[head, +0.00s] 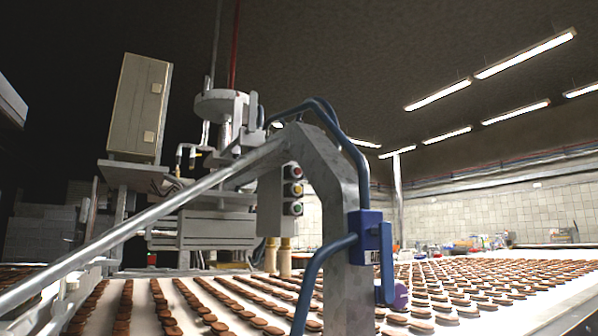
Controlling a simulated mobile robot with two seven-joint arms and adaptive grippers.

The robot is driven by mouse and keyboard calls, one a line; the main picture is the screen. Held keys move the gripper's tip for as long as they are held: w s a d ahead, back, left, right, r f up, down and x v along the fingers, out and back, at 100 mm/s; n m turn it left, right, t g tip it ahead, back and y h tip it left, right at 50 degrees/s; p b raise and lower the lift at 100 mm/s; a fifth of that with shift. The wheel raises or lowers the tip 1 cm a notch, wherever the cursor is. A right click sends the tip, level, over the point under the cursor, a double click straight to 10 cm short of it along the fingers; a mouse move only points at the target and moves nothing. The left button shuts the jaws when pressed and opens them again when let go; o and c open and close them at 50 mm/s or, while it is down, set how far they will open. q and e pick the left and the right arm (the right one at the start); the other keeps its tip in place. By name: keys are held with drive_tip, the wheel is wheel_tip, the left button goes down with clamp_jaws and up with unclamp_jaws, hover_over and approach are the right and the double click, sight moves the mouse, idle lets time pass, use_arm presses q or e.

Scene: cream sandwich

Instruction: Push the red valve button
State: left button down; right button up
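The red button (294,171) is at the top of a vertical row on a grey control box (269,203), near the middle of the head view. A yellow-orange button (293,190) and a green button (294,209) sit below it. The red button's face looks unobstructed. A blue valve-like box (370,238) with blue hoses is fixed to the grey post (347,285) to the right of the buttons. Neither of my grippers shows in the head view, so their distance from the button cannot be seen.
A grey diagonal rail (130,232) crosses the left foreground and meets the post. A conveyor (560,290) carries many rows of brown biscuits. A beige cabinet (139,106) and machinery stand behind. A small purple object (400,297) is beside the post.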

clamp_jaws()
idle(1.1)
